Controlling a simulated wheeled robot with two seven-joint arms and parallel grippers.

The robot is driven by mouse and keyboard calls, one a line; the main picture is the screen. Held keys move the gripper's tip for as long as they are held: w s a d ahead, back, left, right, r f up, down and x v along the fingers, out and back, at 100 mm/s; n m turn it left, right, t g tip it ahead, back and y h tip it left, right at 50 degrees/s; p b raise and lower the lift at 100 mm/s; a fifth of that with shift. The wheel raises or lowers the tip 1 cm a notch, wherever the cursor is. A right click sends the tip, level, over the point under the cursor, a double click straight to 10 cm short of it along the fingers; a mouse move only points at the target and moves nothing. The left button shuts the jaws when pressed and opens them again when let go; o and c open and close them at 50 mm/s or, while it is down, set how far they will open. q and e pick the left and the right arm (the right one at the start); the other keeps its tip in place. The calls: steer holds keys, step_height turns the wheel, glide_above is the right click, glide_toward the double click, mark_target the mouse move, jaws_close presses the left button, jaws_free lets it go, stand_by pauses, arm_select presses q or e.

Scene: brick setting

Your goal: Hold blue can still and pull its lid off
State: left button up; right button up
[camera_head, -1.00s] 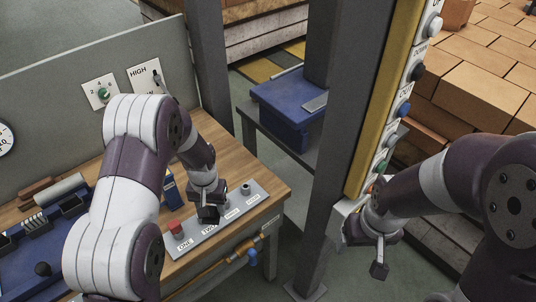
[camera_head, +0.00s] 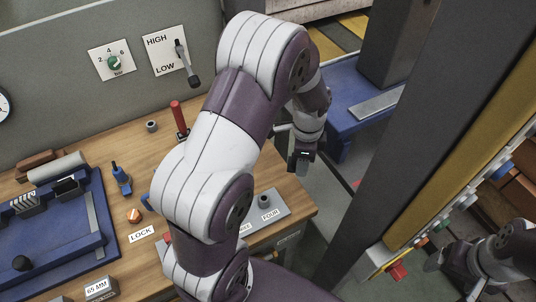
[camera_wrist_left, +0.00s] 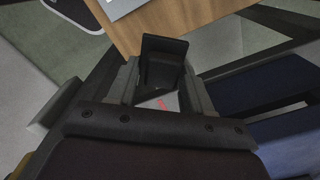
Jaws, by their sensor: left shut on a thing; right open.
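I cannot make out a blue can with certainty; a narrow blue edge (camera_head: 147,198) shows beside my left arm, mostly hidden. My left gripper (camera_head: 301,165) hangs in the air beyond the workbench's right edge, pointing down. In the left wrist view, a dark, cup-like block (camera_wrist_left: 163,65) sits between its jaws, and a pale patch with red marks (camera_wrist_left: 162,102) shows below it. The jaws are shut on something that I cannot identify. My right gripper (camera_head: 436,261) is open at the lower right, near the yellow post, apart from the bench.
The wooden workbench (camera_head: 92,150) carries a blue fixture tray (camera_head: 50,238), a red-handled lever (camera_head: 179,117), a small blue tool (camera_head: 121,179) and a button panel (camera_head: 272,208). A grey post (camera_head: 440,120) stands between the arms.

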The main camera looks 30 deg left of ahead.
arm_select(q)
steer(key=m, duration=0.2)
steer(key=shift+s+f+m+b, duration=0.1)
steer(key=shift+s+m+b, duration=0.2)
steer(key=shift+s+m, duration=0.1)
steer(key=m, duration=0.2)
steer(key=m+b, duration=0.1)
steer(key=m, duration=0.1)
steer(key=shift+s+a+m, duration=0.2)
steer(key=shift+s+m, duration=0.15)
steer(key=shift+m, duration=0.05)
steer(key=shift+s+a+m, duration=0.1)
steer(key=shift+s+m, duration=0.15)
steer(key=shift+m, duration=0.55)
steer(key=shift+s+m, duration=0.25)
steer(key=shift+m, duration=0.25)
steer(key=p, duration=0.2)
glide_above(264, 168)
steer(key=shift+m, duration=0.3)
steer(key=f, duration=0.6)
steer(key=shift+d+f, duration=0.25)
steer(key=shift+d, duration=0.05)
steer(key=shift+a+f, duration=0.25)
steer(key=shift+f, duration=0.1)
step_height(264, 168, down, 4)
steer(key=shift+d+r, duration=0.1)
steer(key=shift+r, duration=0.15)
steer(key=shift+f, duration=0.1)
arm_select(e)
steer(key=shift+w, duration=0.35)
